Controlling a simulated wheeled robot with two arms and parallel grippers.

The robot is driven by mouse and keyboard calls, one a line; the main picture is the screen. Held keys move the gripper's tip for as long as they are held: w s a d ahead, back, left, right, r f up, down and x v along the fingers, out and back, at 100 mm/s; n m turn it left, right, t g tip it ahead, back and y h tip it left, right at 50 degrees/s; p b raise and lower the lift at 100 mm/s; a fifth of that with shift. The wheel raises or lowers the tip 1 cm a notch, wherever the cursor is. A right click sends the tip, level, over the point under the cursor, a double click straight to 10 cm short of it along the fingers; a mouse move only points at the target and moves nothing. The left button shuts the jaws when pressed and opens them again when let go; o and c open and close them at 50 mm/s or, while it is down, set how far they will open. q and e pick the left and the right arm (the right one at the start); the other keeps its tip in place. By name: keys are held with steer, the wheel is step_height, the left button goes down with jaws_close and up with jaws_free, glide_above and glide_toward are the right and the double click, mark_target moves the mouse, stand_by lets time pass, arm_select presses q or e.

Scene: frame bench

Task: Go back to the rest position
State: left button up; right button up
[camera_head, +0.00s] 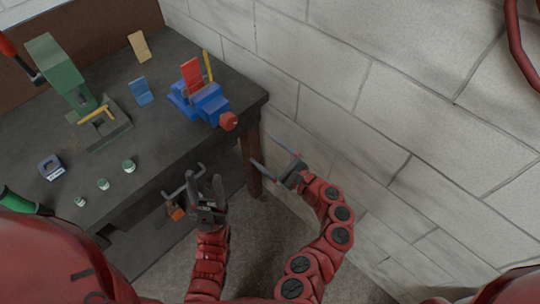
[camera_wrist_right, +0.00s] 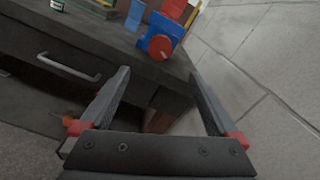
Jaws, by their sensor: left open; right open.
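My left gripper (camera_head: 206,187) is in front of the bench's front edge in the head view, with its fingers apart and nothing between them. My right gripper (camera_head: 276,158) is to the right of the bench's near right corner, beside the wall, open and empty. In the right wrist view my right gripper's two fingers (camera_wrist_right: 162,100) spread wide with only the bench front and floor behind them. Both grippers are clear of the things on the bench top.
The dark bench (camera_head: 160,75) carries a blue vise (camera_head: 208,103) with a red plate (camera_head: 192,74), a green press (camera_head: 62,68), a blue plate (camera_head: 140,90), a tan plate (camera_head: 139,46) and several small green-and-white pots (camera_head: 129,166). A brick wall (camera_head: 400,110) stands close on the right.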

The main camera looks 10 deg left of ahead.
steer(key=shift+s+d, duration=0.35)
steer(key=shift+d, duration=0.05)
